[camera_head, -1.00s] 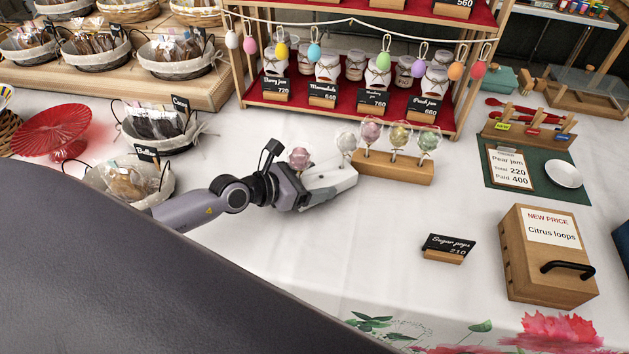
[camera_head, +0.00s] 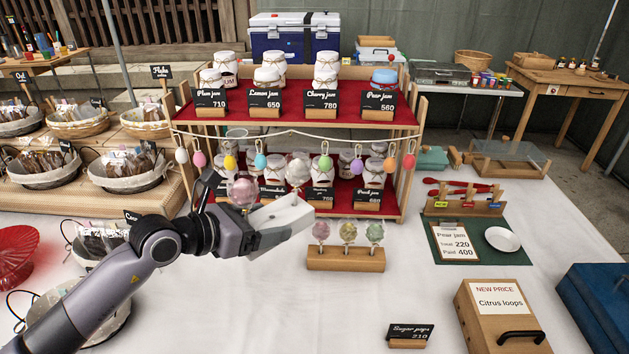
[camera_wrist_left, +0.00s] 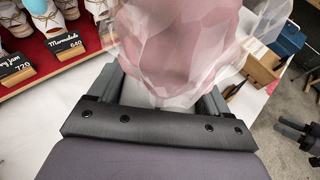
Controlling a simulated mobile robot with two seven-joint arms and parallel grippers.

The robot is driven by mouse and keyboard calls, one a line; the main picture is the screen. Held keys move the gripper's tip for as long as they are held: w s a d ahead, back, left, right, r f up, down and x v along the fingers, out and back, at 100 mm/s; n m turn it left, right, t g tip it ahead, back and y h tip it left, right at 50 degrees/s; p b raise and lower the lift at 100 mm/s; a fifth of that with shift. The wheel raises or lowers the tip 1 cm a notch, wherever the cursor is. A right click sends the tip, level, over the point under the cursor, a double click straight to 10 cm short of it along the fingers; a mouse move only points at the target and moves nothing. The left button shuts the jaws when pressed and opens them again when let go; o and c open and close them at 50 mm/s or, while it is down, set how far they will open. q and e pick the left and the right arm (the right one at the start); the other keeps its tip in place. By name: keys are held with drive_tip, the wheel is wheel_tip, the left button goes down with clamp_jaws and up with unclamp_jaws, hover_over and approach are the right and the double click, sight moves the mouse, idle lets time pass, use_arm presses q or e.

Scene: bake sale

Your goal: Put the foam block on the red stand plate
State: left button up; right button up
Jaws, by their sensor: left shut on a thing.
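The white foam block (camera_head: 285,217) is held by my left gripper (camera_head: 256,236) above the table, in front of the jam shelf. A pink faceted pop (camera_head: 243,191) and a clear whitish pop (camera_head: 298,172) stand up from the block. The red stand plate (camera_head: 16,255) is at the far left, cut by the picture edge. A dark part at the right edge of the wrist view looks like my right gripper (camera_wrist_left: 297,135); its jaw state is unclear.
A wooden pop stand (camera_head: 345,259) with three pops is right of the block. The jam shelf (camera_head: 300,133) stands behind. Lined baskets (camera_head: 100,240) lie between the arm and the red plate. A price card (camera_head: 409,335) and wooden box (camera_head: 500,315) are front right; the middle front is clear.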

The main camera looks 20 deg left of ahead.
use_arm(q)
drive_tip(key=s+d+r, duration=0.2)
drive_tip(key=s+d, duration=0.1)
drive_tip(key=s, duration=0.4)
drive_tip(key=s+f, duration=0.3)
drive_tip(key=f, duration=0.2)
drive_tip(key=shift+a+f, duration=0.2)
drive_tip(key=shift+f, duration=0.1)
drive_tip(key=shift+a+y, duration=0.15)
drive_tip(key=shift+y, duration=0.15)
